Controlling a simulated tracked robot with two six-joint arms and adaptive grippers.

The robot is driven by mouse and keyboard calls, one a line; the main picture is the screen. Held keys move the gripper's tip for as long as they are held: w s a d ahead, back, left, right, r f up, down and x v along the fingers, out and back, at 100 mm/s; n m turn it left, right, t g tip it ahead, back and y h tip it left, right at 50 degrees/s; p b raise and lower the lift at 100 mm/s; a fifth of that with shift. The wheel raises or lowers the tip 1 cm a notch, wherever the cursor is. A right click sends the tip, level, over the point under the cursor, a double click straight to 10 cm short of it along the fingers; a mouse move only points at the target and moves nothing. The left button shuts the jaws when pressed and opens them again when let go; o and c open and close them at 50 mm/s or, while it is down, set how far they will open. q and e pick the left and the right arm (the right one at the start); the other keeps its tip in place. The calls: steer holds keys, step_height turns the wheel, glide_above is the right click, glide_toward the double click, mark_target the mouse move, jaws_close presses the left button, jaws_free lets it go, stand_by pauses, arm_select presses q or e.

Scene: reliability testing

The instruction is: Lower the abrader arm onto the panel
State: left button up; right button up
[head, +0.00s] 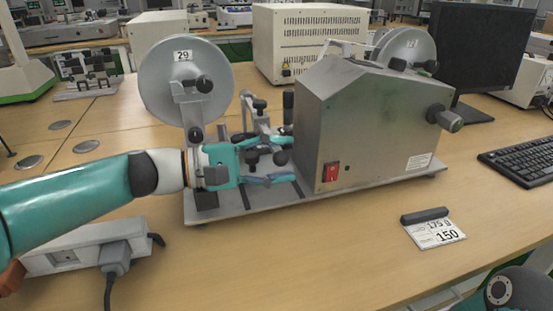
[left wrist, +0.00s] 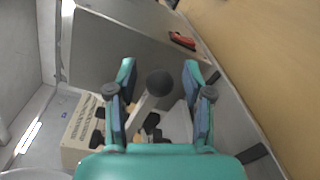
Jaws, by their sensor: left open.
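The abrader (head: 365,125) is a grey metal box on a flat base plate, with a red switch on its front. Its arm, a pale bar (left wrist: 143,110) ending in a round black knob (left wrist: 160,83), lies between my left gripper's fingers in the left wrist view. My left gripper (head: 288,160) reaches in from the left beside the box in the head view. Its teal fingers are apart on either side of the knob; I see no clear contact. The black knob also shows between them in the head view (head: 280,158). I cannot make out the panel under the arm.
A large reel marked 29 (head: 184,85) stands behind my left wrist; a second reel (head: 405,50) is behind the box. A power strip (head: 85,248) lies front left. A label card (head: 435,232), keyboard (head: 525,160) and monitor (head: 480,45) are right. The front table middle is clear.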

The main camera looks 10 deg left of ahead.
arm_select(q)
steer(key=v, duration=1.1)
steer(key=shift+w+f, duration=0.1)
steer(key=shift+a, duration=0.4)
